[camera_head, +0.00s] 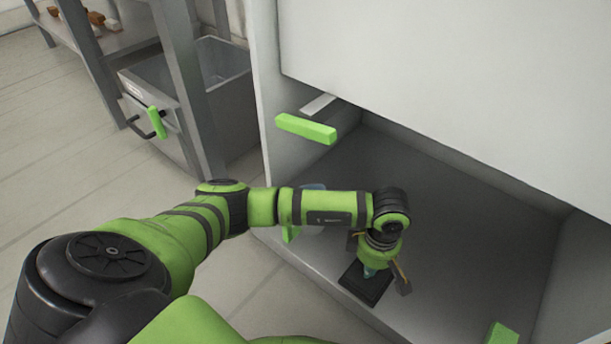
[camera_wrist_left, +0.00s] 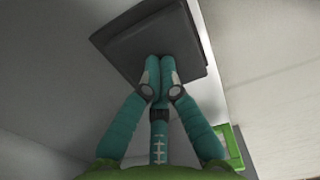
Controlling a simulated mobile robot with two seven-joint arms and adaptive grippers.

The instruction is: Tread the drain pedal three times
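The drain pedal appears to be the dark square plate (camera_head: 363,286) low at the front of the open grey cabinet. It fills the upper middle of the left wrist view (camera_wrist_left: 135,45). My left gripper (camera_head: 371,271) points down over this plate, and its teal fingers (camera_wrist_left: 160,68) are closed together with nothing between them. The fingertips overlap the plate in both views; I cannot tell whether they touch it or whether it is pressed down. My right gripper is not in view.
A green bar (camera_head: 305,128) sticks out at the cabinet's left wall, above my forearm. Another green piece (camera_head: 503,334) is at the bottom right. A large white panel (camera_head: 450,80) overhangs the cabinet. A grey bin (camera_head: 225,90) and a shelf (camera_head: 125,40) stand at the left.

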